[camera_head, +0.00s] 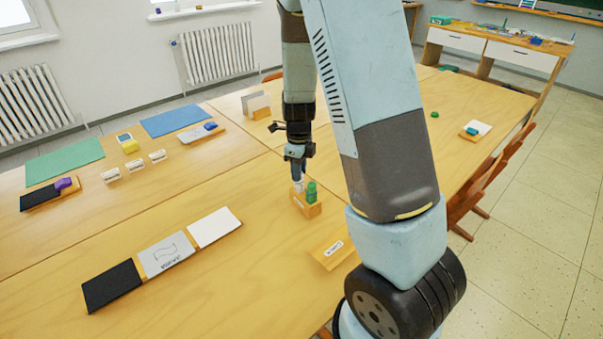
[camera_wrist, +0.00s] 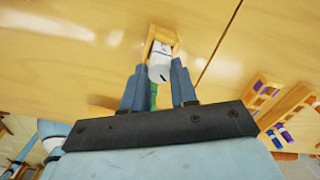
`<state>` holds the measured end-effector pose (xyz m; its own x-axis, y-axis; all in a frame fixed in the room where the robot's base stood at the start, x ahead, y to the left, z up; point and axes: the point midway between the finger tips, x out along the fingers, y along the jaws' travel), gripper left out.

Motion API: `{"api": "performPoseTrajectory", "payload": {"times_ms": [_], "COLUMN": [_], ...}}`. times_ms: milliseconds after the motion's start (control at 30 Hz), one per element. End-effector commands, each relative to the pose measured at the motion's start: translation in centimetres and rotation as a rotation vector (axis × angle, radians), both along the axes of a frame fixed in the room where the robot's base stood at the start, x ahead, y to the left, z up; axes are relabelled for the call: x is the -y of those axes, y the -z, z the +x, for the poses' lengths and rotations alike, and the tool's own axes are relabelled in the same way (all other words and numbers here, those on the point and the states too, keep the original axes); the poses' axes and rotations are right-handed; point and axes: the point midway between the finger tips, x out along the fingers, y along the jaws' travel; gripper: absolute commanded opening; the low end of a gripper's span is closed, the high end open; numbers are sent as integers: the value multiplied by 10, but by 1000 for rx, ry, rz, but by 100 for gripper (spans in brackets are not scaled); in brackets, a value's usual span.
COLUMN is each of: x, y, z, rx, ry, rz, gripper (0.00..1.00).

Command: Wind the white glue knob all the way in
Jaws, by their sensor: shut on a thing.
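The white glue piece (camera_head: 299,186) stands upright in a small wooden block (camera_head: 307,209) on the table. A green piece (camera_head: 311,192) stands beside it in the same block. My gripper (camera_head: 298,170) points down from above and is shut on the white glue knob. In the wrist view the white knob (camera_wrist: 160,70), with a short dark mark on its end, sits between the two blue-grey fingers. The wooden block (camera_wrist: 164,32) shows behind it. How far the knob is wound in cannot be told.
A wooden block with a white label (camera_head: 332,251) lies at the front right. A row of black, grey and white panels (camera_head: 166,255) lies to the left. Green and blue mats (camera_head: 65,160) lie farther back. The table around the glue block is clear.

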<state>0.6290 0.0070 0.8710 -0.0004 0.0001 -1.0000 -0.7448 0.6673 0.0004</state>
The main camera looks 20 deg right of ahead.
Motion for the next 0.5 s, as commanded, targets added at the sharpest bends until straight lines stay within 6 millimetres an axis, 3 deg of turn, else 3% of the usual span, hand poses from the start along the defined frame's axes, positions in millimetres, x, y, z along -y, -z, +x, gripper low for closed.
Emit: {"api": "performPoseTrajectory", "payload": {"times_ms": [267, 500], "x": [0, 1], "y": [0, 0], "z": [0, 0], "rx": [0, 1], "ry": [-15, -257], "rz": [0, 1], "gripper": [15, 15]}}
